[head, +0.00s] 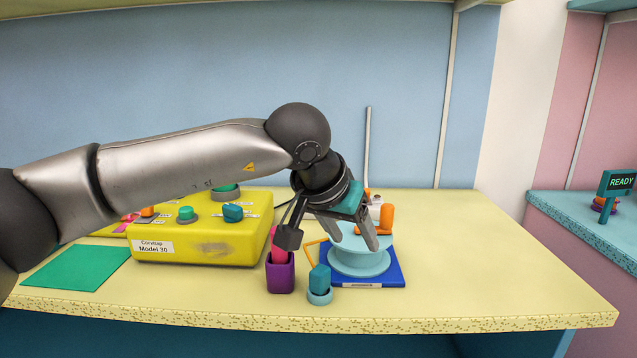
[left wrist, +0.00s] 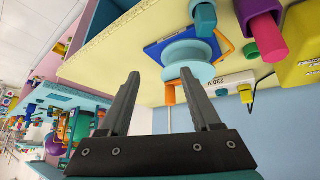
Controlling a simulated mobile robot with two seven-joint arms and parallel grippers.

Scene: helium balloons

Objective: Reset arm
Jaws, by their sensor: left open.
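My left arm comes in from the left of the head view and reaches over the table. My left gripper (head: 331,241) is open, with nothing between its fingers. It hangs in front of and above the pale blue spool-shaped piece (head: 358,262), which sits on a blue base (head: 394,279). In the left wrist view the open fingers (left wrist: 160,75) show empty, with the spool piece (left wrist: 188,50) beyond them. Whether a finger touches anything is hard to tell. My right gripper is not in view.
A yellow box (head: 190,252) and green mat (head: 78,267) lie left. An orange handle (head: 387,218) rises by the spool. The table's right side (head: 480,260) is clear.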

